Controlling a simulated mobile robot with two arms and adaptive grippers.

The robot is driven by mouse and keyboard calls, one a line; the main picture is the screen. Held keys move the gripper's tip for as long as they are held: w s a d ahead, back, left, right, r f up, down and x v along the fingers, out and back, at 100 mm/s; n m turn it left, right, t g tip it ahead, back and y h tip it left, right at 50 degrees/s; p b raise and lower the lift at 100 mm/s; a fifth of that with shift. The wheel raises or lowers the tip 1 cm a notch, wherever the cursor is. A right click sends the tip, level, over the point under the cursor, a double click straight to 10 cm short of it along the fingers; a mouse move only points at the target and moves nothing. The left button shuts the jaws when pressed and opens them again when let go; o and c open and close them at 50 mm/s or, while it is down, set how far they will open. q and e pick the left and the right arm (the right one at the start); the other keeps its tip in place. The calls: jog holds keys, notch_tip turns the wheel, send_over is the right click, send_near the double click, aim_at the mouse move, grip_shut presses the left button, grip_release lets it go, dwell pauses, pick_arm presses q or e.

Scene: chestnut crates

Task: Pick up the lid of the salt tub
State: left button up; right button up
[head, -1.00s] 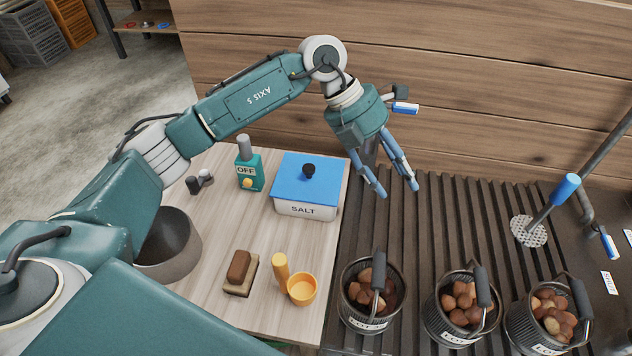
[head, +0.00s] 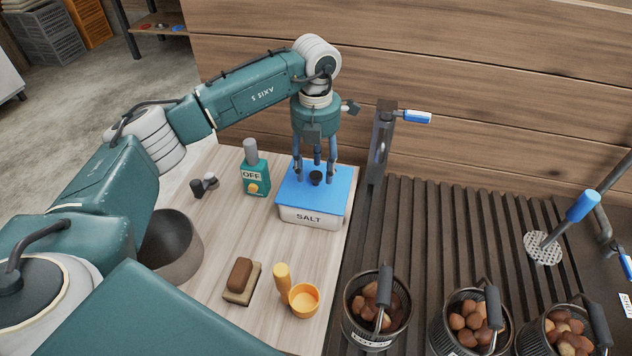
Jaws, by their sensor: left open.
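The salt tub (head: 311,217) is a white box labelled SALT on the light wooden board. Its flat blue lid (head: 336,200) sits on top of it, with a small black knob (head: 316,178) in the middle. My left gripper (head: 316,178) points straight down over the lid. It is open, with its fingers spread around the knob and apart from it as far as I can see. Whether the fingertips touch the lid I cannot tell. My right gripper is not in view.
A brush (head: 242,281) and an orange scoop (head: 303,299) lie in front. Baskets of chestnuts (head: 377,312) stand on the dark slatted surface (head: 440,225). A metal post (head: 380,150) rises right of the tub.

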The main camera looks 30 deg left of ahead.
aim_at(316, 174)
pick_arm(q)
jog(key=shift+w+f, duration=0.1)
jog(key=shift+f, duration=1.45)
grip_shut()
jog(key=shift+r, duration=0.2)
